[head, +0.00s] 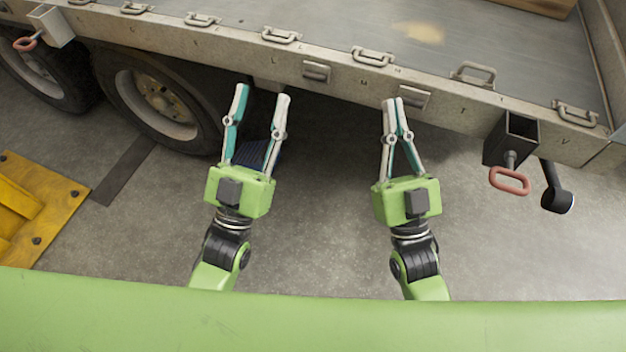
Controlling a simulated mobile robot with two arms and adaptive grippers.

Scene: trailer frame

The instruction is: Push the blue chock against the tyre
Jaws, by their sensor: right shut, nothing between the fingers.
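The blue chock (251,153) is on the floor near the trailer's edge, to the right of the nearer tyre (206,128). It is dark blue and ribbed, and my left gripper hides much of it. I cannot tell whether it touches the tyre. My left gripper (262,94) is open, its fingers spread and pointing to the trailer. The chock shows between and behind these fingers; contact with it cannot be told. My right gripper (392,101) is shut and empty, in front of the trailer's side rail, well right of the chock.
The trailer side rail (340,82) with metal latches crosses the top. A second tyre (45,75) stands at far left. A yellow plate (35,205) lies at left. A bracket with a red ring (510,180) hangs at right. Grey floor (320,230) is clear between my arms.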

